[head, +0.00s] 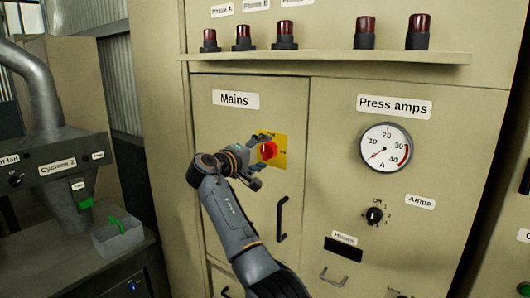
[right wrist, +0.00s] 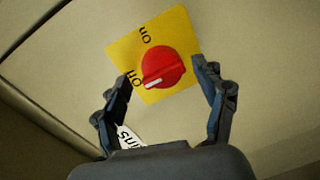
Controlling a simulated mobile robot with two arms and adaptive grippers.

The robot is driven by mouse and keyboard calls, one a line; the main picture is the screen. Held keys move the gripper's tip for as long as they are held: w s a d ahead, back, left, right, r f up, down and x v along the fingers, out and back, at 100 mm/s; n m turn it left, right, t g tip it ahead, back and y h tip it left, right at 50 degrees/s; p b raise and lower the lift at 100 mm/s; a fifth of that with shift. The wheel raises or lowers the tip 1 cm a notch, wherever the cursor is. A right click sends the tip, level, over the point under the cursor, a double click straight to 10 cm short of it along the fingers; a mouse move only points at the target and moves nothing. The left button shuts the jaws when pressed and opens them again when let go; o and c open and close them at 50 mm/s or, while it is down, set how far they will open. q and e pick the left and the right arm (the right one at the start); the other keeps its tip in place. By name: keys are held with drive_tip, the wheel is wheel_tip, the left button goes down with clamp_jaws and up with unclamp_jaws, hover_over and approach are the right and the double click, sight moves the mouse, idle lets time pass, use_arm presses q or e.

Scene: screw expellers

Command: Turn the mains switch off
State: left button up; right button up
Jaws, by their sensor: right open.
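The mains switch is a red rotary knob (head: 268,150) on a yellow plate (head: 284,139), on the cabinet door below the "Mains" label (head: 236,99). In the right wrist view the red knob (right wrist: 165,65) has a white mark at its lower left, near lettering partly covered by a finger. More lettering is at the top of the yellow plate (right wrist: 180,28). My right gripper (head: 258,161) is in front of the switch. In the right wrist view its open fingers (right wrist: 163,72) lie either side of the knob; I cannot tell whether they touch it. My left gripper is not in view.
A black door handle (head: 281,219) is below the switch. A shelf (head: 330,57) with red lamps juts out above. The "Press amps" gauge (head: 386,147) and a small selector knob (head: 374,215) are to the right. A grey open box (head: 118,241) is at left.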

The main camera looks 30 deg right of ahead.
drive_tip(key=v, duration=1)
drive_tip(key=shift+s+a+r, duration=0.1)
drive_tip(key=shift+s, duration=0.05)
